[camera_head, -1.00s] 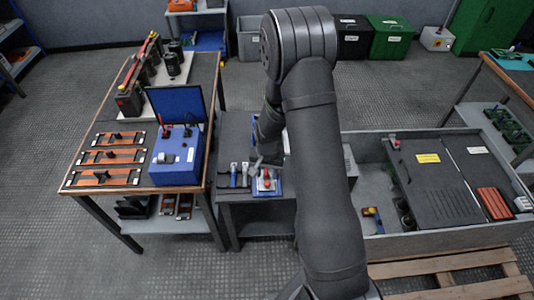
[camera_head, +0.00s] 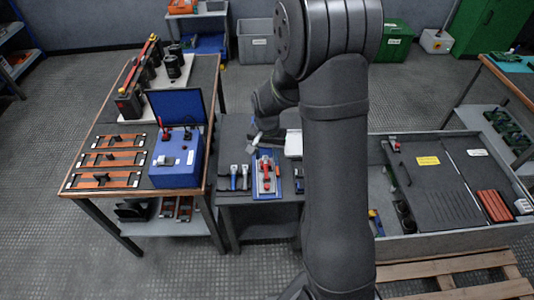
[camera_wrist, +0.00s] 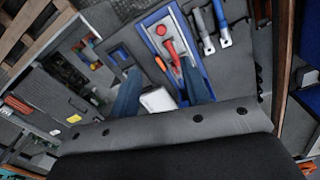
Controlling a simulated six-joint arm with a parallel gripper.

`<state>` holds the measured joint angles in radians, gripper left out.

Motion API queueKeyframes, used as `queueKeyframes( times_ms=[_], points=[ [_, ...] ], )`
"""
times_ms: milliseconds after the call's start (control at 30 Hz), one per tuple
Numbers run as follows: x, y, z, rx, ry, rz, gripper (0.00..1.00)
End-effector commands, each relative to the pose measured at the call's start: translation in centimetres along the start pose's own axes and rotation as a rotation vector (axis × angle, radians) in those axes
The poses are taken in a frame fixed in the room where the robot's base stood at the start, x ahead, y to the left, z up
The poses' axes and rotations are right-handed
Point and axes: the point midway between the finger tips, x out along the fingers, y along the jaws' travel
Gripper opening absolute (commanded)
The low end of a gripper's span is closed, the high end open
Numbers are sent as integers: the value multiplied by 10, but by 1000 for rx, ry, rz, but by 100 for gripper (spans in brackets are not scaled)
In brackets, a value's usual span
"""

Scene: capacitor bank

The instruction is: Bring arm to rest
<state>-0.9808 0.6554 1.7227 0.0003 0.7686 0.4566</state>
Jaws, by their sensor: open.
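My gripper (camera_head: 257,142) hangs over the small dark table in the head view, just behind a blue tray (camera_head: 257,190) that holds a red-and-grey tool (camera_head: 267,176). In the wrist view my gripper (camera_wrist: 160,92) shows two dark blue fingers spread apart, with nothing held between them. My arm's thick dark links cross the middle of the head view and hide part of the small table and the bin behind.
Left is a bench (camera_head: 72,187) with orange-brown bars, a blue case (camera_head: 180,172) and black cylinders. Right is a large grey crate (camera_head: 440,240) with dark panels, and a wooden pallet (camera_head: 455,285) in front.

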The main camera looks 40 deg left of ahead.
Motion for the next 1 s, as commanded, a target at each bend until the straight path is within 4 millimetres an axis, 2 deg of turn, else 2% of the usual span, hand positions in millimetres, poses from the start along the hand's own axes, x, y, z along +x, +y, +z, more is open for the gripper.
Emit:
queueKeyframes(
  times_ms=[467,667,1000],
  points=[
    [6,0,0,0,-1,0,43],
    [33,0,0,0,-2,1,43],
    [92,0,-1,0,0,0,43]
  ],
)
